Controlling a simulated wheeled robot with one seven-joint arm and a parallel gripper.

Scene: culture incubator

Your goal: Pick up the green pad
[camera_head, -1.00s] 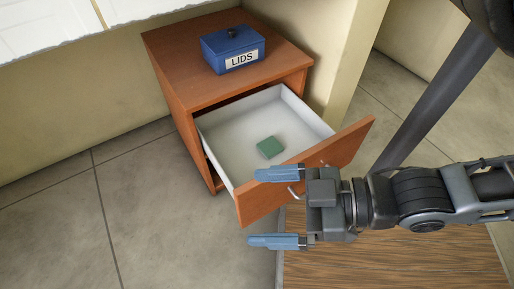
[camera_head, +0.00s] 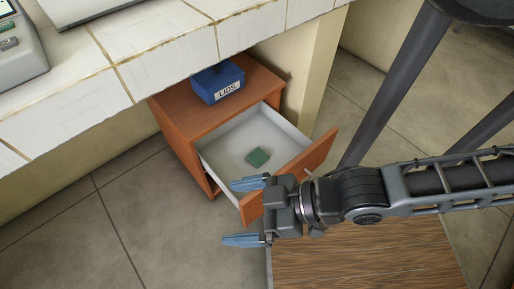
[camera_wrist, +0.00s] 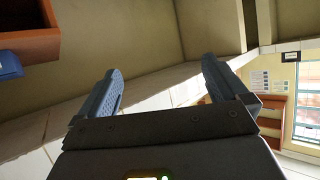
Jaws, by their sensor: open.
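The green pad (camera_head: 258,157) lies flat on the white floor of the open drawer (camera_head: 222,166), in the head view. My gripper (camera_head: 244,212) is open and empty. In that view it appears in front of the drawer's front panel, with its two blue fingers pointing left. The pad is not covered by it. The wrist view shows the gripper's two blue fingers (camera_wrist: 160,88) spread apart with nothing between them. The pad does not show in the wrist view.
The drawer belongs to a brown wooden cabinet (camera_head: 180,117) with a blue LIDS box (camera_head: 218,82) on top. A white tiled counter (camera_head: 165,62) overhangs behind it. A wood-grained surface (camera_head: 365,260) lies below my arm. The floor at left is clear.

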